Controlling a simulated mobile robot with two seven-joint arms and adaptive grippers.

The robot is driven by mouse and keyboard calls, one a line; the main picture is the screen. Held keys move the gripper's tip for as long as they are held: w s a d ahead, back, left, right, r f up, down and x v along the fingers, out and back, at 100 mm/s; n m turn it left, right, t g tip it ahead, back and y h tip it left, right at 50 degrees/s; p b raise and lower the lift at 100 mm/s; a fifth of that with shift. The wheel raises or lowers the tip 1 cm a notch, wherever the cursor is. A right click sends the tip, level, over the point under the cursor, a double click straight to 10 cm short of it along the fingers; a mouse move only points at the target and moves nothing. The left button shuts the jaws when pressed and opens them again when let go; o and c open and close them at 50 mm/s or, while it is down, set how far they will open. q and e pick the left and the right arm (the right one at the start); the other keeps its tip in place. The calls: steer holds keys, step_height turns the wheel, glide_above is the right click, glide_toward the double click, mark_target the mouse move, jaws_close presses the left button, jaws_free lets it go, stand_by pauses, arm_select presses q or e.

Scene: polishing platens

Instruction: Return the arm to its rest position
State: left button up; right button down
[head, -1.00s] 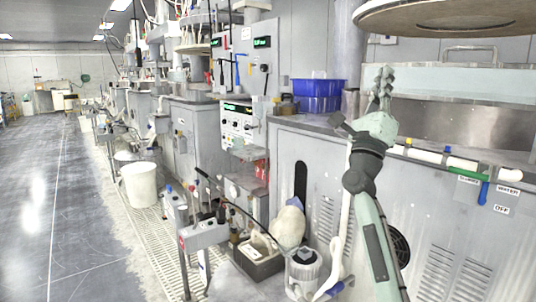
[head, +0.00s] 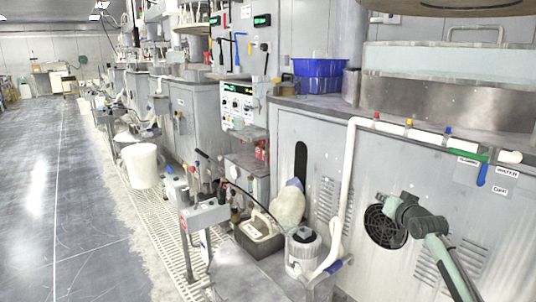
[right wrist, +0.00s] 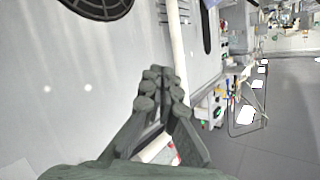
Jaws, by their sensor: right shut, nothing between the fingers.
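My right arm reaches in from the lower right in the head view. Its wrist is in front of the grey machine panel (head: 315,155), by the round black fan grille (head: 386,227). My right gripper (head: 387,203) is small and partly hidden by the wrist there. In the right wrist view my right gripper (right wrist: 161,78) shows its fingers together with nothing between them. The fan grille (right wrist: 98,6) is at the top left of that view. My left gripper is out of view.
A blue bin (head: 320,75) stands on the machine's top. A white pipe (head: 350,165) runs down the panel. White jugs and a canister (head: 302,252) stand on the floor before it. A white bucket (head: 141,165) stands beside the aisle. The grey floor (head: 40,220) at left is clear.

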steer(key=s+d+f+n+g+h, duration=0.2)
steer(key=s+d+f+g, duration=0.2)
steer(key=s+f, duration=0.15)
steer(key=s+d+f+n+g+h, duration=0.25)
steer(key=s+d+f+g, duration=0.2)
steer(key=f, duration=0.25)
steer(key=s+a+f+n+g+y, duration=0.1)
steer(key=s+a+f, duration=0.4)
steer(key=s+f, duration=0.4)
steer(key=s+a+f+n+g+y, duration=0.1)
steer(key=s+a+f, duration=0.4)
steer(key=s+f, duration=0.45)
steer(key=s+a+f, duration=0.1)
steer(key=s+a, duration=0.1)
steer(key=s, duration=0.8)
steer(key=s+a+f+g+y, duration=0.1)
steer(key=s+a, duration=0.2)
steer(key=s, duration=0.8)
